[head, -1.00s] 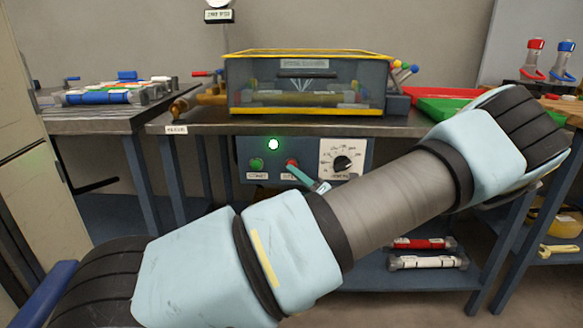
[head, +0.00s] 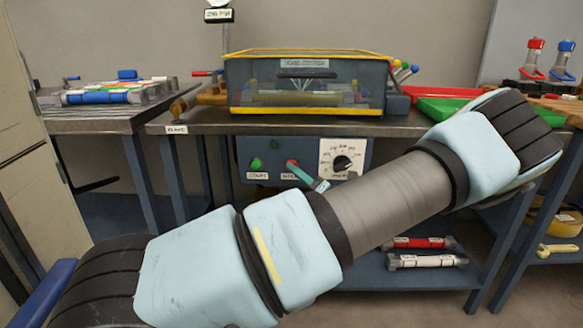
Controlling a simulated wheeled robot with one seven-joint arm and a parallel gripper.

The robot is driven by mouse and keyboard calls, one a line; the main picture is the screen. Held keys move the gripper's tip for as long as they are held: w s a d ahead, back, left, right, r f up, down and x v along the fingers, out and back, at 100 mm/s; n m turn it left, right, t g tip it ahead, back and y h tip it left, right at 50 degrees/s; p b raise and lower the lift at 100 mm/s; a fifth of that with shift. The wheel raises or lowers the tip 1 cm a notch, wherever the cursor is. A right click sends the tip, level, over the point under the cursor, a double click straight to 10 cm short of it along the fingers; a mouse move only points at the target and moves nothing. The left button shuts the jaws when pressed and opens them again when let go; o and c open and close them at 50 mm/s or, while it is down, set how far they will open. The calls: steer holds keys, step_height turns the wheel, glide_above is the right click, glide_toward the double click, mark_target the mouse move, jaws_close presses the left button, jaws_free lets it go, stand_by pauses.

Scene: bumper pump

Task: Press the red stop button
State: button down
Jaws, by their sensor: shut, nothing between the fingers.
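The red stop button (head: 291,163) is on the front of a blue-grey control panel (head: 247,146) under the bench, with a white label below it. Only part of its red face shows beside my fingertips. My gripper (head: 297,170) is shut and empty, its teal fingers pointing up and left at the red button. The tips appear to be at the button, but I cannot tell for certain how firmly they touch. No green light shows on the panel.
A green button (head: 256,164) sits left of the red one, and a white dial plate (head: 341,155) sits right. Above, a clear guarded box with yellow edges (head: 305,52) stands on the bench (head: 215,124). Red (head: 405,243) and white (head: 425,262) cylinders lie on the lower shelf.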

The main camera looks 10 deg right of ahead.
steer(key=shift+s+a+p, duration=0.15)
steer(key=shift+s+p, duration=0.55)
steer(key=shift+s, duration=0.2)
steer(key=shift+s, duration=0.1)
steer(key=s+p, duration=0.1)
steer(key=s, duration=0.1)
steer(key=s+a+p, duration=0.1)
steer(key=s, duration=0.1)
steer(key=shift+s+p, duration=0.35)
steer(key=shift+p, duration=0.05)
